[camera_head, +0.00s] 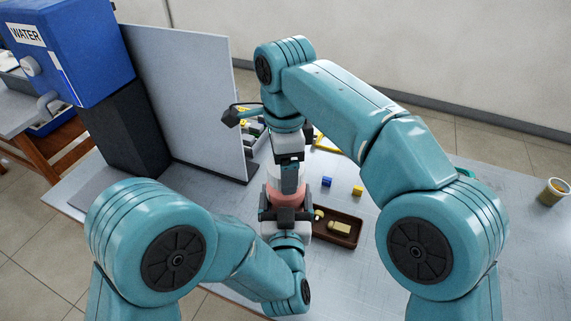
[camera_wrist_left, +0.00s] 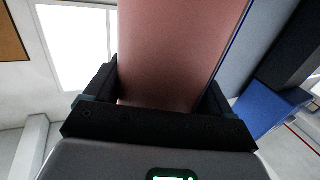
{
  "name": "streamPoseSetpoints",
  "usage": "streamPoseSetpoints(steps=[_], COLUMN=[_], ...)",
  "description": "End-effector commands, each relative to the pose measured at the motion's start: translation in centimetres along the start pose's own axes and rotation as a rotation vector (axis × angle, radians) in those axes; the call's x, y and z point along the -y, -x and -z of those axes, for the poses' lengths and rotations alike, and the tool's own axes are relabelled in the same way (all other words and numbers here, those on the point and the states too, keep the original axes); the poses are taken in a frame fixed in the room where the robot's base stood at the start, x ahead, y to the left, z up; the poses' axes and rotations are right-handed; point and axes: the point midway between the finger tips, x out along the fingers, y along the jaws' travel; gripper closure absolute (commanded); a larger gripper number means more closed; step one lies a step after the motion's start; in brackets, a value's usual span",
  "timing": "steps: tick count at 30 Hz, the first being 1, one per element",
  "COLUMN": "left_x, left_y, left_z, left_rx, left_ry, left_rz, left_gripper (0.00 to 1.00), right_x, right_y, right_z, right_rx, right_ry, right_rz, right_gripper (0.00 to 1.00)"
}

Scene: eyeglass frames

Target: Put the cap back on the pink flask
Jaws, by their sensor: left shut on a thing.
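The pink flask (camera_head: 287,194) stands near the middle of the head view. It also fills the upper middle of the left wrist view (camera_wrist_left: 170,45). My left gripper (camera_head: 287,213) is shut around the flask's body; its two dark fingers (camera_wrist_left: 160,88) lie on either side of it. My right gripper (camera_head: 289,182) points down directly over the flask's top. A pale whitish piece (camera_head: 274,174) shows around its fingers and may be the cap. My right gripper hides most of the flask's top, so I cannot tell whether this piece touches the flask.
A brown tray (camera_head: 352,238) with small yellowish items lies right of the flask. A grey panel (camera_head: 185,90) and blue water dispenser (camera_head: 70,50) stand left. A cup (camera_head: 552,191) is far right.

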Motion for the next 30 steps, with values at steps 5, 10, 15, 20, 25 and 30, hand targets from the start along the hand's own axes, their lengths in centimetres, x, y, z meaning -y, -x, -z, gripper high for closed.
streamPoseSetpoints(steps=[5,10,15,20,25,30], left_x=[-0.09,-0.11,-0.12,-0.13,-0.14,-0.1], left_y=[0.02,0.04,0.05,0.06,0.07,0.03], left_z=[0.15,0.14,0.13,0.12,0.11,0.16], left_rx=[-0.004,-0.004,-0.004,-0.004,-0.004,-0.005], left_ry=[-0.002,-0.002,-0.003,-0.003,-0.003,-0.002], left_rz=[-0.003,-0.003,-0.004,-0.004,-0.004,-0.003], left_gripper=[1.0,1.0,1.0,1.0,1.0,1.0], right_x=[0.16,0.23,0.27,0.29,0.32,0.27], right_y=[0.1,0.08,0.08,0.09,0.1,0.06], right_z=[0.02,0.07,0.1,0.11,0.11,0.1], right_rx=[0.0,0.0,0.001,0.001,0.002,0.0], right_ry=[-0.469,-0.828,-0.983,-0.997,-0.996,-0.994], right_rz=[0.003,0.003,0.004,0.005,0.006,0.004], right_gripper=[0.52,0.52,0.52,0.52,0.13,0.0])
